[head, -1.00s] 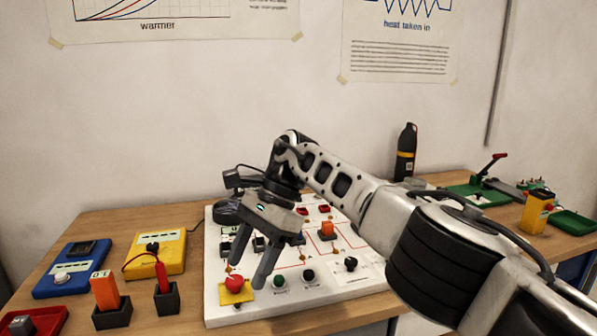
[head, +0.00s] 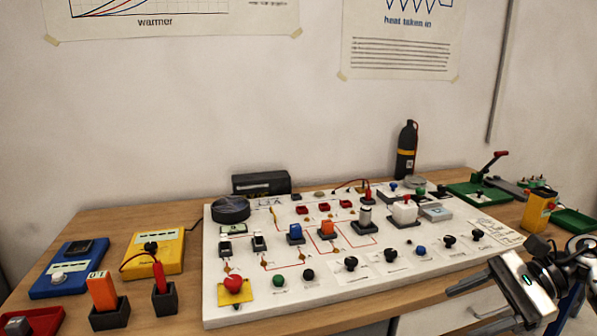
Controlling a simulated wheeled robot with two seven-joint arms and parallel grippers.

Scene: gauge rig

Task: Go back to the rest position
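My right gripper (head: 460,311) is at the lower right of the head view, in front of the table's front edge. Its two fingers point left and are spread apart, with nothing between them. My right arm comes in from the right edge, clear of the white board (head: 236,313). My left gripper is not in view.
The board carries a red mushroom button (head: 234,284), knobs and coloured blocks. Left of it are a yellow meter (head: 172,262), a blue meter (head: 52,283) and an orange block (head: 103,291) in a holder. A dark bottle (head: 406,150) stands behind. A yellow box (head: 537,212) stands right.

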